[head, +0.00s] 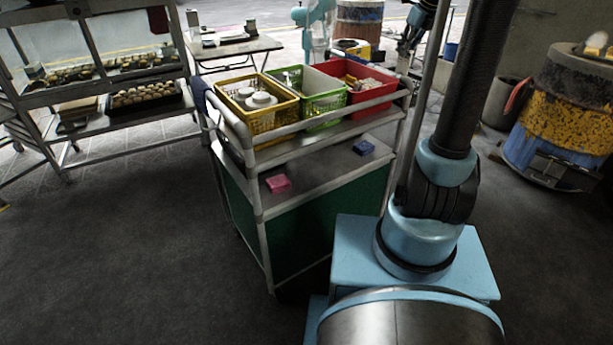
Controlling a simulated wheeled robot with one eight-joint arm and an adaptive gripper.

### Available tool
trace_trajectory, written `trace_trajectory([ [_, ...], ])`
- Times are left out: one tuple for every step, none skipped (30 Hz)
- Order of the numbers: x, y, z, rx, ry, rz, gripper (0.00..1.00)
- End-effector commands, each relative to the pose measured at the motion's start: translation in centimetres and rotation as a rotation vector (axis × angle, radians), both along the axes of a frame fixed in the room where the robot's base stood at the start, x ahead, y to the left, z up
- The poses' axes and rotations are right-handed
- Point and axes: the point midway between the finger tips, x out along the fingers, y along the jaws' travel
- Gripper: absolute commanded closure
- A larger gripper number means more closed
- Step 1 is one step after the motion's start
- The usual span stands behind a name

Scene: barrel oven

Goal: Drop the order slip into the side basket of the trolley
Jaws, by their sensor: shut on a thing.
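The trolley (259,203) stands in the middle of the head view, with a pale tubular frame and green lower panels. Its top holds a yellow basket (268,122), a green basket (325,103) and a red basket (377,92) side by side. I cannot tell which basket is the side basket. My gripper (406,52) shows small and dark behind the right end of the trolley, near the red basket and partly hidden by a pole. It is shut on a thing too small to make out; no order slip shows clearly.
A pink item (277,183) and a blue item (363,147) lie on the trolley's shelf. A food rack (95,75) stands at the left, a small table (236,48) behind. A barrel (574,108) stands right. The front-left floor is clear.

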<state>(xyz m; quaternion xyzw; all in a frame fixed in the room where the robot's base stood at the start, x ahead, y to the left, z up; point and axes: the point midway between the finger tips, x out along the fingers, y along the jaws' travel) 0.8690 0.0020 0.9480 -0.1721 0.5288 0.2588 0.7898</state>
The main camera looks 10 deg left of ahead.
Motion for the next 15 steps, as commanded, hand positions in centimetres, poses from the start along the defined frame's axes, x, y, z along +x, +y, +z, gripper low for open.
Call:
trace_trajectory([
  [0.0,0.1,-0.5,0.000,0.000,0.002,0.94],
  [0.0,0.2,-0.7,0.000,0.000,0.002,0.94],
  [0.0,0.2,-1.0,0.000,0.000,0.003,0.94],
  [0.0,0.2,-1.2,0.000,0.000,0.003,0.94],
  [0.0,0.3,-1.4,0.000,0.000,0.003,0.94],
  [0.0,0.3,-1.6,0.000,0.000,0.003,0.94],
  [0.0,0.3,-1.7,0.000,0.000,0.004,0.94],
  [0.0,0.3,-1.8,0.000,0.000,0.004,0.94],
  [0.0,0.3,-1.9,0.000,0.000,0.004,0.94],
  [0.0,0.3,-1.9,0.000,0.000,0.004,0.94],
  [0.0,0.3,-2.0,0.000,0.000,0.004,0.94],
  [0.0,0.3,-2.0,0.000,0.000,0.004,0.94],
  [0.0,0.3,-2.0,0.000,0.000,0.004,0.94],
  [0.0,0.3,-2.0,0.000,0.000,0.004,0.94],
  [0.0,0.3,-2.0,0.000,0.000,0.003,0.94],
])
